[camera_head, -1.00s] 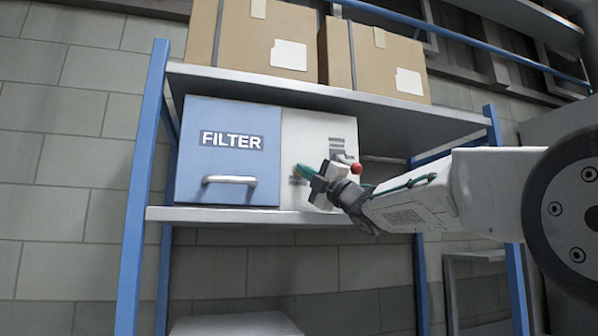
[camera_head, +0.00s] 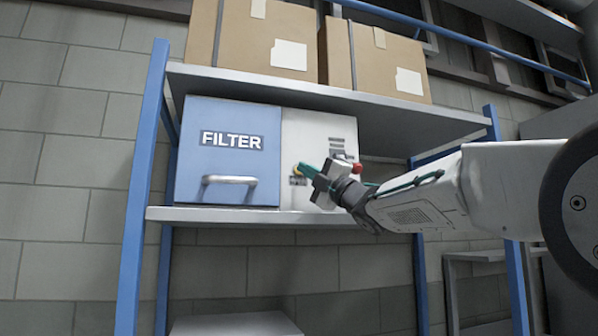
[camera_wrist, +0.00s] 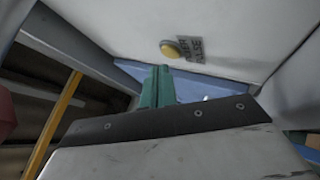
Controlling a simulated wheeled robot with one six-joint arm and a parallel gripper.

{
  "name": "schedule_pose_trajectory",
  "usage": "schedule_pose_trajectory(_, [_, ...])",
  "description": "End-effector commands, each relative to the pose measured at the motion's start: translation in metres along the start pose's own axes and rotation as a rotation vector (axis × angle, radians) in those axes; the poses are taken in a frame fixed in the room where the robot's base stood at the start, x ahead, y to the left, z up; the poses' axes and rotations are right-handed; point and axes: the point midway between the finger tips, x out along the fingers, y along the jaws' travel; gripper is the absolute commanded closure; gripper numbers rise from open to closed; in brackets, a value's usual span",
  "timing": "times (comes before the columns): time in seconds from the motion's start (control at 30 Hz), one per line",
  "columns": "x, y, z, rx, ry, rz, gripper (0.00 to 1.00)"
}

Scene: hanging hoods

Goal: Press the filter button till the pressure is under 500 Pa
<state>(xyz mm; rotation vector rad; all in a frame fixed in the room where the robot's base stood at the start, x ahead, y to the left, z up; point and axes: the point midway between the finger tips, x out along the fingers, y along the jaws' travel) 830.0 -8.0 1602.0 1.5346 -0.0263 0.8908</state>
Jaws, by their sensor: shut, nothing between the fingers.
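The filter box has a blue front (camera_head: 228,172) marked FILTER with a handle, and a white panel (camera_head: 305,130) on its right. My gripper (camera_head: 304,168) is shut and empty, with its green fingers in front of the white panel. In the head view my gripper partly hides the button. No pressure reading is legible.
A red knob (camera_head: 357,168) shows at the right of the panel, just beyond my gripper. The box stands on a grey shelf (camera_head: 230,214) with blue posts (camera_head: 141,200). Cardboard boxes (camera_head: 255,40) stand on the shelf above. The space in front of the shelf looks free.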

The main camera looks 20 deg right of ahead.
Motion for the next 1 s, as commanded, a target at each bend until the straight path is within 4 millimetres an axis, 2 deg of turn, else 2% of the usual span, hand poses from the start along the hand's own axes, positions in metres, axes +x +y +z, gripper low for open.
schedule_pose_trajectory(0.17, [-0.002, 0.002, -0.001, -0.001, 0.000, 0.001, 1.00])
schedule_pose_trajectory(0.63, [-0.032, 0.024, -0.023, -0.001, 0.000, 0.000, 1.00])
schedule_pose_trajectory(1.0, [-0.035, 0.025, -0.025, 0.000, 0.000, 0.000, 1.00])
